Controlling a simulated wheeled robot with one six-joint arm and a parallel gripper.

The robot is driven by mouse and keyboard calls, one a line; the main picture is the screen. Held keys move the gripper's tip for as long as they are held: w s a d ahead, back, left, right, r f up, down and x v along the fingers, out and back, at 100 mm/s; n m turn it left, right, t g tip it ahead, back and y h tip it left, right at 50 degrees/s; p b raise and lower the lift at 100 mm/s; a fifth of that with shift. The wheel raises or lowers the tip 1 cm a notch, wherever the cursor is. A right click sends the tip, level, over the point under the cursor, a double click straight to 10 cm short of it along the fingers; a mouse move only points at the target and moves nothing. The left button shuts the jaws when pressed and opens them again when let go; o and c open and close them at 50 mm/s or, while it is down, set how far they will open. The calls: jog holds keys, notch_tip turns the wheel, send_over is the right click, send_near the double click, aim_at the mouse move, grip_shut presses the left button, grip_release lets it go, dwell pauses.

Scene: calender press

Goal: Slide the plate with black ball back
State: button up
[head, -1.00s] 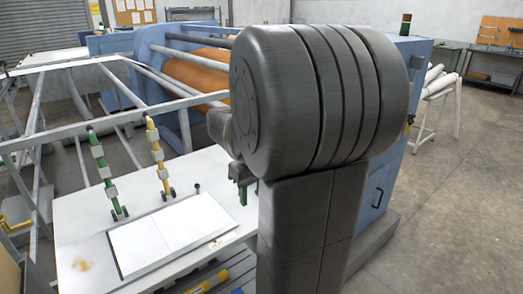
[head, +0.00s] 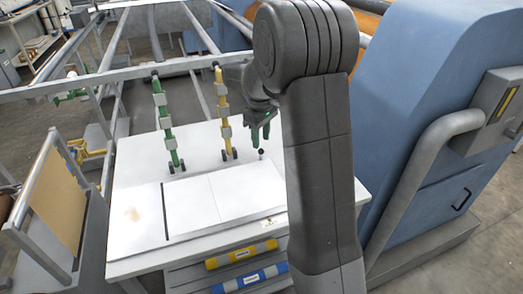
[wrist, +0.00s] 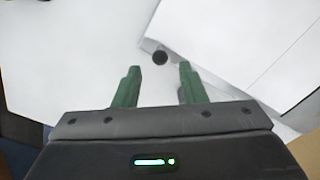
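The black ball (head: 261,152) is a small knob at the back right of the white plate (head: 215,196), which lies flat on the white table. In the wrist view the black ball (wrist: 160,57) shows just beyond and between the fingertips, with the white plate (wrist: 235,40) to its upper right. My gripper (head: 260,134) has green fingers and hangs just above and behind the ball in the head view. In the wrist view my gripper (wrist: 157,68) is open with nothing between its fingers. My arm hides the plate's right end in the head view.
A green clamp bar (head: 165,125) and a yellow clamp bar (head: 223,112) stand on the table behind the plate, left of my gripper. The blue press (head: 415,110) rises at the right. The table's left part is clear.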

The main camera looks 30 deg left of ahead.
aim_at(261, 153)
notch_tip(261, 153, down, 6)
jog(key=shift+f, duration=0.1)
jog(key=shift+c, duration=0.5)
grip_shut()
